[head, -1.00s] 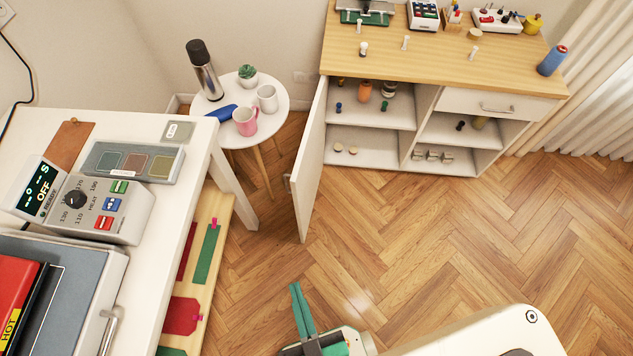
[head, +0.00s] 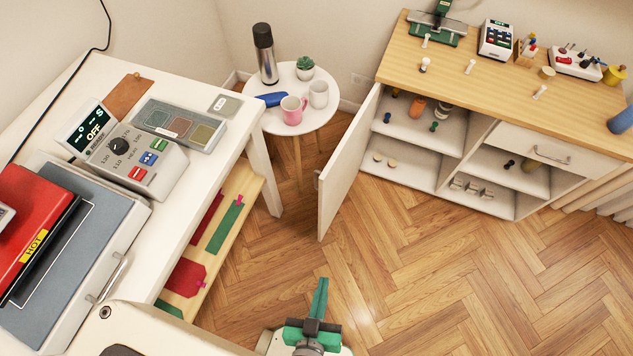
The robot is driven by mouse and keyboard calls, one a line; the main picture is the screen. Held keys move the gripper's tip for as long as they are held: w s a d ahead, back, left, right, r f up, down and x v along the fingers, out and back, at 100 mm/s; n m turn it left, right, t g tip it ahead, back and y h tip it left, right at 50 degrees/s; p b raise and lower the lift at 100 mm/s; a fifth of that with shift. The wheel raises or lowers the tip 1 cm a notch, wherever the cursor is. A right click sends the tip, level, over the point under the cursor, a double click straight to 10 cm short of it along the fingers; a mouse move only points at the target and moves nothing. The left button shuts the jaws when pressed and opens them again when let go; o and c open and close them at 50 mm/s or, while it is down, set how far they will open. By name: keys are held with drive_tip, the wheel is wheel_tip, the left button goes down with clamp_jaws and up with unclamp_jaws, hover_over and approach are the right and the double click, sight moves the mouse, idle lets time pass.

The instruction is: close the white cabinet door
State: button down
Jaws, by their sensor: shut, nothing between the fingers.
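The white cabinet door (head: 346,165) stands wide open in the head view, hinged at the cabinet's left side and swung out toward me. A small handle shows on its left face. The white cabinet (head: 408,165) has a wood top, and its left compartment is uncovered, showing two shelves with small items. My gripper (head: 321,284) is at the bottom middle, with green fingers shut together and empty. It is apart from the door, nearer to me than the door's free edge.
A white work table (head: 227,110) with a heat press stands at the left. A round side table (head: 325,108) with mugs and a flask stands behind the door. A drawer (head: 545,151) on the cabinet's right is shut. The wood floor (head: 420,270) before the cabinet is clear.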

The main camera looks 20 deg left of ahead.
drive_tip(key=w+a+f+n+g, duration=0.1)
drive_tip(key=w+a+f+n, duration=0.15)
drive_tip(key=f, duration=0.45)
drive_tip(key=w+a+f+n+g, duration=0.2)
drive_tip(key=w+f+n, duration=0.1)
drive_tip(key=f, duration=0.5)
drive_tip(key=n+t+h, duration=0.4)
drive_tip(key=t+h, duration=0.3)
drive_tip(key=h, duration=0.2)
approach(316, 171)
drive_tip(key=x, duration=0.5)
drive_tip(key=shift+w+d+r, duration=0.15)
drive_tip(key=shift+w+d, duration=0.1)
drive_tip(key=shift+s+d, duration=0.3)
drive_tip(key=shift+d, duration=0.45)
drive_tip(key=shift+d, duration=0.1)
